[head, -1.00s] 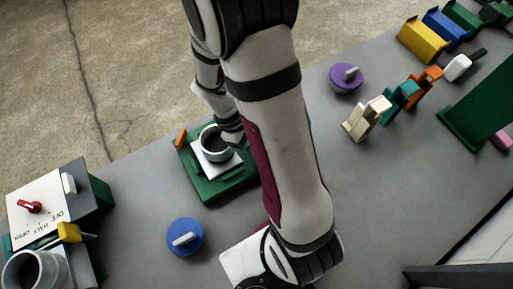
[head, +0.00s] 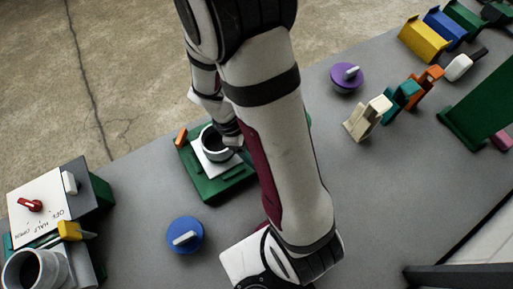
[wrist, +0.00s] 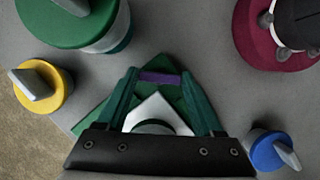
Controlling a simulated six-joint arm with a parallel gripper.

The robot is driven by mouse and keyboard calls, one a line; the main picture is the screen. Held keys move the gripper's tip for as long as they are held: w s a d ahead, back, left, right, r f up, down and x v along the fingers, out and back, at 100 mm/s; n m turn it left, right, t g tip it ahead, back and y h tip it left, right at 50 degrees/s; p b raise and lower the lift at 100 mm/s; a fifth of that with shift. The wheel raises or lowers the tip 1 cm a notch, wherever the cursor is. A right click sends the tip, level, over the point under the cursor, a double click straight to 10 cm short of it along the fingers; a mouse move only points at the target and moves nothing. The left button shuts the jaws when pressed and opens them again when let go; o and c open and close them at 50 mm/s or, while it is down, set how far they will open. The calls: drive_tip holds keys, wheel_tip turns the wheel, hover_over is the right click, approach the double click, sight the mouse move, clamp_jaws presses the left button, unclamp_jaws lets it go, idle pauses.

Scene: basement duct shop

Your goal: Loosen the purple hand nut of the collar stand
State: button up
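The collar stand has a green base (head: 222,184) with a white plate (head: 209,160) and a grey ring collar (head: 215,149); my arm covers its right side. In the wrist view its white plate (wrist: 166,112) shows between my gripper's fingers. The purple hand nut (wrist: 160,78) shows as a narrow bar at the fingertips. My gripper (wrist: 159,75) has a green finger at each end of this bar. The fingers appear to touch both ends and hold it. In the head view the fingertips and this nut are hidden behind my arm.
A blue knob (head: 185,235) stands near the stand, and a separate purple knob (head: 347,78) farther right. A yellow knob (wrist: 42,87) and a large green cylinder (wrist: 78,18) show in the wrist view. A lettered valve box (head: 45,205) is at left; several coloured blocks are at right.

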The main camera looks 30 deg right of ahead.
drive_tip(key=o, duration=0.3)
drive_tip(key=shift+o, duration=0.2)
drive_tip(key=v, duration=1.5)
drive_tip(key=shift+r, duration=0.4)
